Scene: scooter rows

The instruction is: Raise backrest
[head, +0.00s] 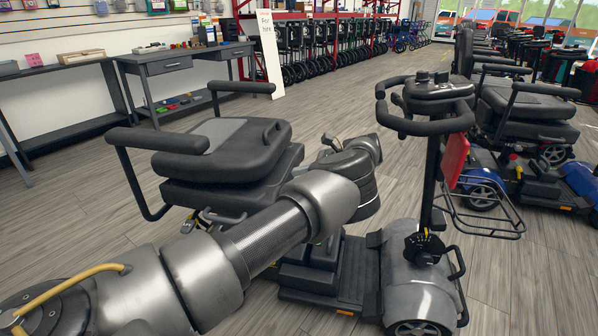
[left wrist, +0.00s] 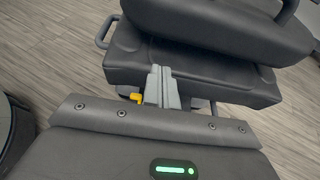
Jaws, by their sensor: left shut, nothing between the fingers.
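A grey mobility scooter (head: 405,275) stands in front of me with its black seat (head: 235,195). The padded backrest (head: 250,150) is folded down flat over the seat. In the left wrist view the backrest (left wrist: 215,28) lies above the seat cushion (left wrist: 190,75), with a gap between them on the near side. My left gripper (head: 331,143) reaches in from the lower left and is beside the seat, on its right in the head view. In the left wrist view its fingers (left wrist: 160,78) are together and empty, pointing at the seat's edge; contact cannot be told. My right gripper is not in view.
Armrests (head: 163,138) stick out beside the seat. The tiller with its handlebar (head: 425,105) stands right of my left arm. More scooters (head: 520,110) line the right side. A grey desk (head: 185,65) stands at the back left. Wooden floor is free to the left.

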